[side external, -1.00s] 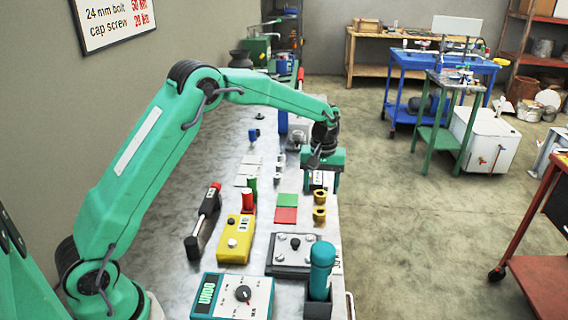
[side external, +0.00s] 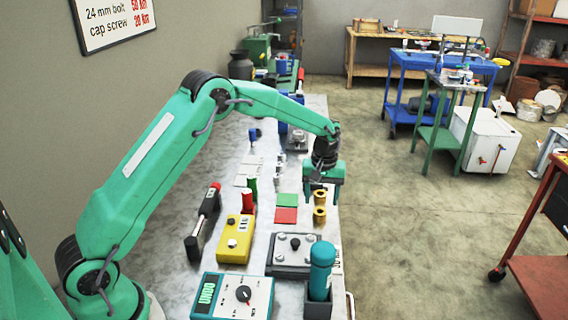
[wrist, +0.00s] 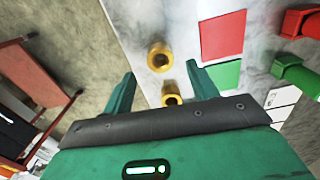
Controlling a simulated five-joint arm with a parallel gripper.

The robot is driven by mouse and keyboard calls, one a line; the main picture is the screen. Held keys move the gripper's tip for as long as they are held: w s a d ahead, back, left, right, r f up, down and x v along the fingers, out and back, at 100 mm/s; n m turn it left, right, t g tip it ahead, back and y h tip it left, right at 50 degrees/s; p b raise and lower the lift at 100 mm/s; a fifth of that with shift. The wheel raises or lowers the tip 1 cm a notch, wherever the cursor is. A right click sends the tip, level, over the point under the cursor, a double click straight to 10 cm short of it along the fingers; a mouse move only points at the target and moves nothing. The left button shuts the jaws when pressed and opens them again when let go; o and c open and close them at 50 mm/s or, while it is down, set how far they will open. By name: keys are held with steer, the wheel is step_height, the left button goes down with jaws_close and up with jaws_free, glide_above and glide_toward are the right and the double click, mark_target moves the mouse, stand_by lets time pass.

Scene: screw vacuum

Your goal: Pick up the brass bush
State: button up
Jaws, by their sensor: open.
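Two brass bushes stand on the metal bench top. In the side view, the farther bush (side external: 320,197) is just below my gripper (side external: 322,193), and the nearer bush (side external: 319,214) stands apart from it towards the camera. In the wrist view, the nearer bush (wrist: 160,56) is ahead of the fingertips. The farther bush (wrist: 171,96) shows between the fingers, its lower part hidden by the gripper body. My gripper (wrist: 160,74) is open and empty. I cannot tell how high the fingertips are above the bench.
A red square (side external: 286,215) and a green square (side external: 287,200) lie left of the bushes. A grey plate with a black knob (side external: 294,252) and a teal-handled tool (side external: 322,265) are nearer the camera. The bench edge is close on the right.

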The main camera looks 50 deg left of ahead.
mark_target(320, 208)
steer(key=shift+f, duration=2.5)
steer(key=c, duration=1.2)
steer(key=shift+r, duration=0.2)
steer(key=shift+r, duration=0.6)
steer(key=r, duration=0.3)
steer(key=shift+s+d+r, duration=0.1)
steer(key=shift+s+d, duration=0.05)
steer(key=shift+d, duration=0.2)
steer(key=s+d+r, duration=0.2)
steer(key=d, duration=0.1)
steer(key=s+d+r, duration=0.1)
steer(key=d+r, duration=0.1)
steer(key=d, duration=0.1)
steer(key=s+d+r, duration=0.2)
steer(key=d, duration=0.1)
steer(key=shift+s+d+r, duration=0.2)
steer(key=shift+s, duration=0.1)
